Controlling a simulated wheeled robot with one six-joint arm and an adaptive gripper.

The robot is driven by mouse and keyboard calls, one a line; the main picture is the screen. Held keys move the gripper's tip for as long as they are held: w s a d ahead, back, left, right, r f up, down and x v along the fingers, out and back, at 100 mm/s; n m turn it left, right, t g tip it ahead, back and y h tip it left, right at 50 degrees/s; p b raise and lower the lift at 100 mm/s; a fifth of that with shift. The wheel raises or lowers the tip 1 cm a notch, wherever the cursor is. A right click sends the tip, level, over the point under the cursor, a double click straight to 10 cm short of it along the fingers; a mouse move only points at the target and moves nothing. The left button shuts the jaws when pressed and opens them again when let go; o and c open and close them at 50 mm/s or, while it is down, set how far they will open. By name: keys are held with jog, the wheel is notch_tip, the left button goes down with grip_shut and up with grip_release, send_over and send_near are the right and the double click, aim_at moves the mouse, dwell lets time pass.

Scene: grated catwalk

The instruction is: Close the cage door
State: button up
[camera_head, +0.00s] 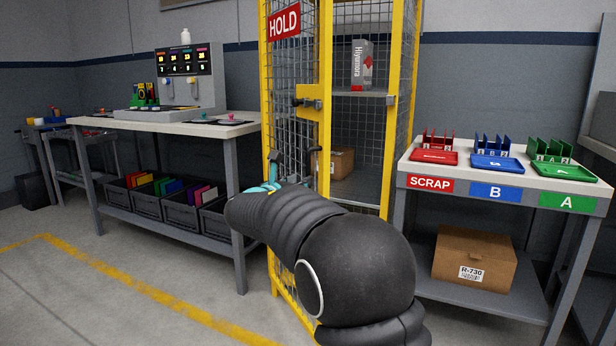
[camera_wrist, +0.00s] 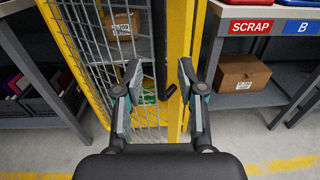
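The yellow-framed mesh cage door (camera_head: 325,140) stands ajar in the head view, with a HOLD sign (camera_head: 284,22) at its top left. Shelves show in the gap between its latch edge and the yellow cage post (camera_head: 400,90). A yellow latch block (camera_head: 311,98) sits on the door's edge. My gripper (camera_head: 273,174) is low by the door, partly hidden behind my arm. In the wrist view my gripper (camera_wrist: 159,68) is open, its fingers apart in front of mesh and a yellow upright (camera_wrist: 184,30). A dark vertical bar (camera_wrist: 160,50) shows between them; contact cannot be told.
Inside the cage are a white box (camera_head: 361,65) and a cardboard box (camera_head: 335,162). A workbench (camera_head: 150,124) with bins below stands left. A table (camera_head: 505,180) with colored trays and a box (camera_head: 474,258) below stands right. Floor at front left is clear.

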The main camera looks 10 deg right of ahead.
jog(key=x, duration=0.5)
jog(key=shift+w+d, duration=0.25)
grip_shut()
